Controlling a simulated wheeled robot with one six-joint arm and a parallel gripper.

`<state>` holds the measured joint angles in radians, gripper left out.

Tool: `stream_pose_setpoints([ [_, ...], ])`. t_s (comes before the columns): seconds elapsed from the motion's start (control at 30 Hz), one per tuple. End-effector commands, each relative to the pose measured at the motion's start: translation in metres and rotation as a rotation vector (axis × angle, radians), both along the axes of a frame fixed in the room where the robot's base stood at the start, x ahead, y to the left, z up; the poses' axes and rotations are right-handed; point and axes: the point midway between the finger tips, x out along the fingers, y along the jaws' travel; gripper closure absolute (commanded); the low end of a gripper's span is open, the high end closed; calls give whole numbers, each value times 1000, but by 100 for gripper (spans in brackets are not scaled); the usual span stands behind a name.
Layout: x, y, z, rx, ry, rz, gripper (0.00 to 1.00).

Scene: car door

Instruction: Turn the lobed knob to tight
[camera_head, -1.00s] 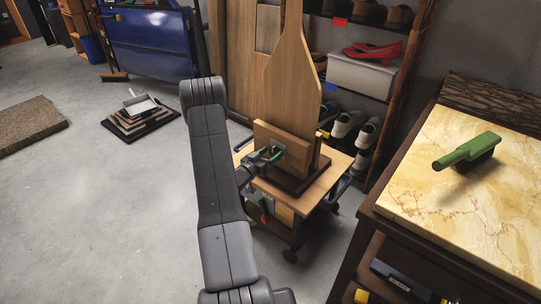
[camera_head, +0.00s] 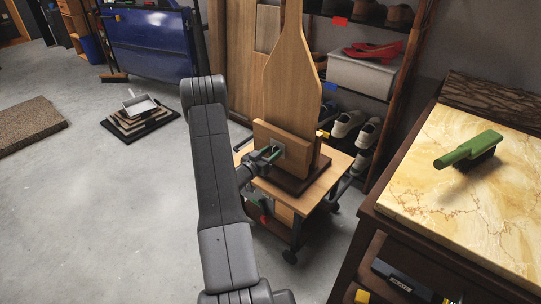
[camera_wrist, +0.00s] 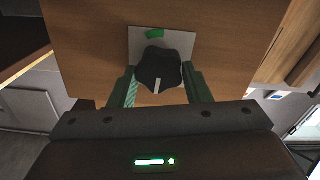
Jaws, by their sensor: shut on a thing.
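A black lobed knob (camera_wrist: 158,68) sits on a grey square plate (camera_wrist: 137,48) on the face of an upright wooden block (camera_head: 290,143). A white pointer line on the knob points down in the wrist view. A green mark (camera_wrist: 155,34) is on the plate above the knob, on the opposite side from the pointer. My gripper (camera_wrist: 161,86) has its green-padded fingers on either side of the knob and is shut on it. In the head view my gripper (camera_head: 269,155) is at the plate, and it hides the knob there.
The block stands on a wheeled wooden cart (camera_head: 322,188) with a tall wooden board behind it. A marble-topped table (camera_head: 440,205) with a green brush (camera_head: 467,149) stands at the right. A shoe rack is behind. The floor at left is mostly clear.

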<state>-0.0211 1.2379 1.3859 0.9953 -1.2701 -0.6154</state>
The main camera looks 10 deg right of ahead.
Motion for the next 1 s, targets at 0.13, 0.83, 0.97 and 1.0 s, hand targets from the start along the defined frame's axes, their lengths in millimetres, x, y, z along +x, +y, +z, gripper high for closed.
stream_pose_setpoints([
  [0.13,0,0,-4,57,-76,0,79],
  [0.83,-3,-2,-6,460,-593,0,79],
  [0.97,-3,-2,-6,537,-690,1,79],
  [1.0,-3,-2,-6,560,-719,1,79],
])
